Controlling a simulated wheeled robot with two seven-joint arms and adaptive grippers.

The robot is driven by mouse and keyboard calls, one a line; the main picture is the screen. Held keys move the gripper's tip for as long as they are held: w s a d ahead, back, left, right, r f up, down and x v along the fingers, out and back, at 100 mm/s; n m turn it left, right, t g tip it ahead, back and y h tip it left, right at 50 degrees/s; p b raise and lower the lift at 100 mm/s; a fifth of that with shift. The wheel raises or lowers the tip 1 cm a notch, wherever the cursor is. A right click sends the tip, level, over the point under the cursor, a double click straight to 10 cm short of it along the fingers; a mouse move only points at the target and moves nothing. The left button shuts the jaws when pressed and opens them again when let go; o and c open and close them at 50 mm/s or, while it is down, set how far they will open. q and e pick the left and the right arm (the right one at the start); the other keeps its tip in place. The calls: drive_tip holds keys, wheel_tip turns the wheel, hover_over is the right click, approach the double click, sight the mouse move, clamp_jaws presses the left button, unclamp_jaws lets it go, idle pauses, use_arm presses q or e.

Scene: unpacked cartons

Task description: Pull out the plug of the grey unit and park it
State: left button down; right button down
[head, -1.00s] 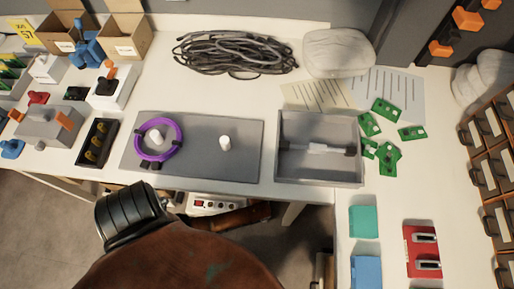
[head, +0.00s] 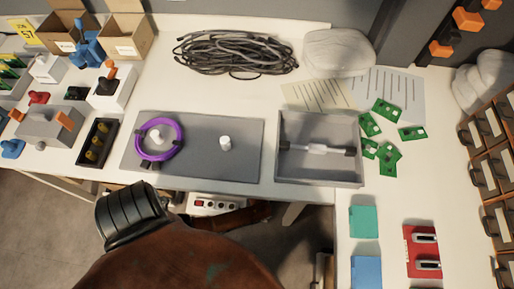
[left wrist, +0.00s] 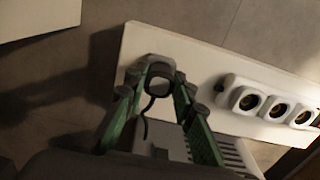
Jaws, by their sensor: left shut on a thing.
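In the left wrist view, my left gripper (left wrist: 158,91) has its green fingers around a dark plug (left wrist: 158,73) and is shut on it. A dark cord hangs from the plug. The plug is over the left end of a white board; whether its pins sit in a socket is hidden. A pale grey, slotted housing (left wrist: 232,152) lies just below the fingers, partly covered by them; I cannot tell whether it is the grey unit. In the head view the left gripper is hidden below the table edge. My right gripper is not in view.
A white socket strip (left wrist: 279,109) with several round outlets lies right of the plug. In the head view, a panel with a red switch (head: 200,203) shows under the table. On top are a purple ring (head: 178,153), a grey tray (head: 282,171) and coiled cable (head: 235,54).

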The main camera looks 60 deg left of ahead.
use_arm(q)
drive_tip(key=shift+f, duration=0.25)
idle(0.8)
drive_tip(key=c, duration=1.5)
unclamp_jaws()
drive_tip(key=shift+c, duration=0.2)
